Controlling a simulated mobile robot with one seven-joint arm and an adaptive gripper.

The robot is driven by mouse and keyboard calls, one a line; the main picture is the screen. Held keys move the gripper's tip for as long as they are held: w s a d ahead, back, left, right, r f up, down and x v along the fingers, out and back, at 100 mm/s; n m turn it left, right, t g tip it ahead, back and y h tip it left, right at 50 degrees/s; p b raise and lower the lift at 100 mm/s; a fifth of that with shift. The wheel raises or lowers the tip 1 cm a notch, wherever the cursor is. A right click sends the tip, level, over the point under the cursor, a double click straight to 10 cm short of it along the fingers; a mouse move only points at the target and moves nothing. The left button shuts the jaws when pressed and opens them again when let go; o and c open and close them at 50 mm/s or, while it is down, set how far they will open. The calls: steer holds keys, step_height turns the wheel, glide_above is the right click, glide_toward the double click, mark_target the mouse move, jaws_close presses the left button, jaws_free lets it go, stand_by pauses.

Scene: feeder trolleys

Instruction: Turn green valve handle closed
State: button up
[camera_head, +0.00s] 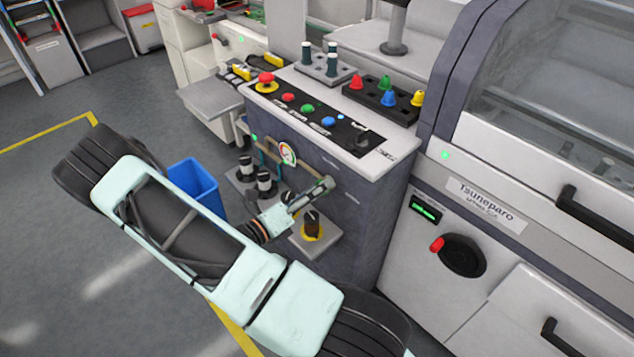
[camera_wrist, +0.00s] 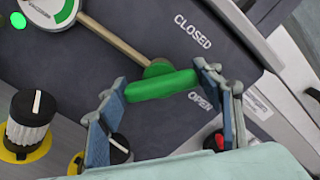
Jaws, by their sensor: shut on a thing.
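The green valve handle (camera_wrist: 162,85) shows in the wrist view at the end of a tan pipe (camera_wrist: 115,38) on the dark panel. My gripper (camera_wrist: 160,79) has one blue fingertip at each end of the handle and is shut on it. The handle lies nearly level in the picture, its right end slightly raised and near the word OPEN (camera_wrist: 200,102). The word CLOSED (camera_wrist: 193,31) is above and to the right. In the head view my gripper (camera_head: 323,188) is at the front of the grey cabinet; I cannot make out the handle there.
A round gauge (camera_head: 287,154) is beside the pipe. Black knobs (camera_wrist: 31,118) stand on a ledge below and left. A knob with a yellow base (camera_head: 311,228) is just below my gripper. A blue bin (camera_head: 193,181) stands on the floor to the left.

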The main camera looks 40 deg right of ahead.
steer(key=n+p, duration=0.2)
steer(key=n, duration=0.1)
steer(key=shift+n, duration=0.3)
steer(key=shift+n+p, duration=0.6)
steer(key=shift+n, duration=1.2)
steer(key=shift+f, duration=0.1)
steer(key=o, duration=1.2)
steer(key=shift+c, duration=0.2)
steer(key=s+a, duration=0.1)
steer(key=a, duration=1.1)
